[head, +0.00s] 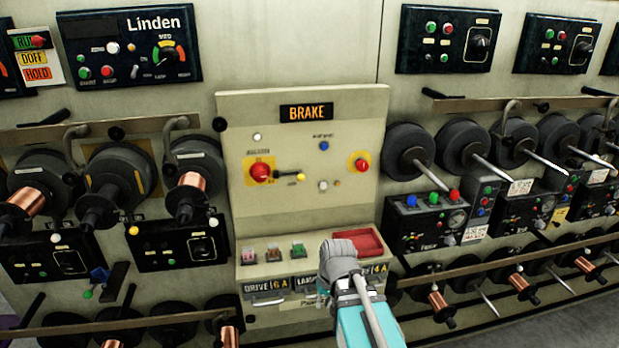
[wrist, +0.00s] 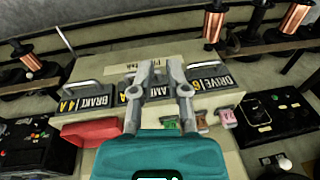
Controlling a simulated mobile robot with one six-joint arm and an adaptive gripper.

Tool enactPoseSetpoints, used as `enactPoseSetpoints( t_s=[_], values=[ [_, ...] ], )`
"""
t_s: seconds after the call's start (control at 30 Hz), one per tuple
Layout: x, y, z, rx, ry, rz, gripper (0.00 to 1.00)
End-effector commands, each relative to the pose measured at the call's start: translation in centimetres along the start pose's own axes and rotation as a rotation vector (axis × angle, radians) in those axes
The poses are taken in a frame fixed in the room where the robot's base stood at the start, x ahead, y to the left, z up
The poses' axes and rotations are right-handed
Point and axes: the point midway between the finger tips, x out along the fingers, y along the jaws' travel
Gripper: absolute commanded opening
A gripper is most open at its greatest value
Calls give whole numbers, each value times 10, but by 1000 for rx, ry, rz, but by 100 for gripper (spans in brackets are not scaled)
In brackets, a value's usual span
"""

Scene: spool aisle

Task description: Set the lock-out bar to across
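The cream BRAKE panel (head: 305,205) stands in the middle of the head view. My gripper (head: 338,248) is below and right of the lever, in front of the panel's lower ledge, apart from the lever. The lever is not visible there.
A red tray (head: 358,244) and several small coloured fuses (head: 273,252) sit on the ledge, close to my gripper. Spools and protruding spindles (head: 428,168) crowd both sides. The space before the upper panel is clear.

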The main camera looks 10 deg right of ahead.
Motion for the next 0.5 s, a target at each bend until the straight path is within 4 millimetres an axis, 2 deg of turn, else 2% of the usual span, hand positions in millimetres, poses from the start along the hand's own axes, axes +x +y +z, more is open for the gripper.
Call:
enactPoseSetpoints(
  t_s=[0.03,0.27,0.5],
  values=[
    [-3,-1,-13,13,20,-36,2],
    [-18,-10,-68,85,135,-242,0],
    [-46,-9,-129,186,272,-461,0]
  ],
)
